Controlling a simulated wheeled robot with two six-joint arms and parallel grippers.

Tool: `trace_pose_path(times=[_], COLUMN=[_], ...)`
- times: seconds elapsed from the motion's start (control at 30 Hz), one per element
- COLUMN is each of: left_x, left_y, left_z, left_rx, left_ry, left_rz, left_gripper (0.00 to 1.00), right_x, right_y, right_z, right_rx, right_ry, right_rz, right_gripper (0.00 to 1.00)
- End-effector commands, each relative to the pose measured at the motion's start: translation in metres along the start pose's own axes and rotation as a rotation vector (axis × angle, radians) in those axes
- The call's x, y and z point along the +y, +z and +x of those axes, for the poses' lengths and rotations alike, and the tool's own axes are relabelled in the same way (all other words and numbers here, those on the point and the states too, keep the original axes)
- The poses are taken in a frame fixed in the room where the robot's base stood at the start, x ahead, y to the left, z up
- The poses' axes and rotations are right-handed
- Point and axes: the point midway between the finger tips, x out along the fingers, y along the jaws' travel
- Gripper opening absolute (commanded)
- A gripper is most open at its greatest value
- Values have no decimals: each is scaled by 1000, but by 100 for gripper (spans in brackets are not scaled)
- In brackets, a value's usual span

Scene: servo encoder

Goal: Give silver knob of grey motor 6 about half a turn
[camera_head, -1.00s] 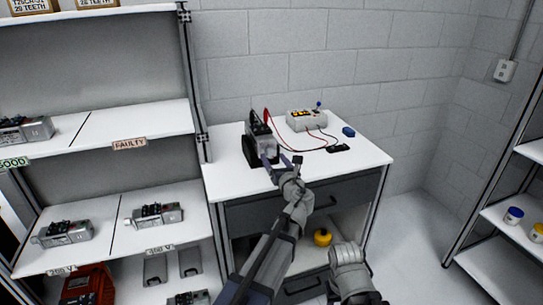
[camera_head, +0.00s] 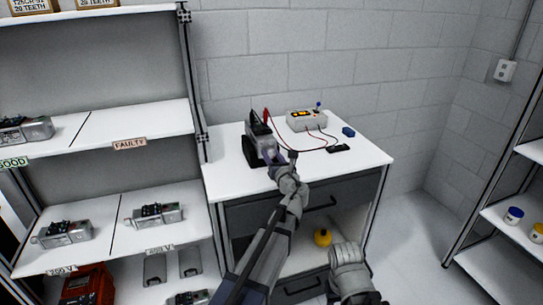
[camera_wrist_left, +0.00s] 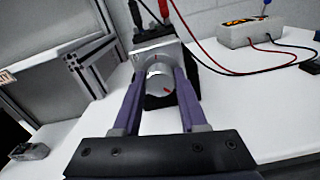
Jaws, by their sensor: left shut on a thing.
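The grey motor (camera_head: 264,143) stands in a black holder (camera_head: 250,151) on the white bench. In the left wrist view its front plate (camera_wrist_left: 152,50) faces me, with the round silver knob (camera_wrist_left: 160,82) in front. The knob bears a red mark, and another red mark shows on the plate above it. My left gripper (camera_head: 271,157) is at the motor's front. In the left wrist view its two purple fingers (camera_wrist_left: 161,84) lie on either side of the knob, shut on it. My right gripper is not clearly seen; my right forearm (camera_head: 348,268) shows low in the head view.
A grey meter box (camera_head: 306,119) with red and black leads stands behind, to the right. A small blue object (camera_head: 348,132) and a black one (camera_head: 339,148) lie on the bench (camera_head: 228,184). Shelves with other motors (camera_head: 158,214) stand at left.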

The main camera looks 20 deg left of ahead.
Motion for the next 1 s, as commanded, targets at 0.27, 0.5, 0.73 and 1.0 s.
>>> trace_pose_path(times=[0.27, 0.5, 0.73, 1.0], left_x=[0, 0, 0, 0], left_y=[0, 0, 0, 0], left_z=[0, 0, 0, 0], left_rx=[0, 0, 0, 0], left_ry=[0, 0, 0, 0], left_rz=[0, -5, -79, -295], left_gripper=[0, 0, 0, 0], right_x=[0, 0, 0, 0], right_y=[0, 0, 0, 0], right_z=[0, 0, 0, 0], right_rx=[0, 0, 0, 0], right_ry=[0, 0, 0, 0], right_rz=[0, 0, 0, 0], right_gripper=[53, 53, 53, 53])
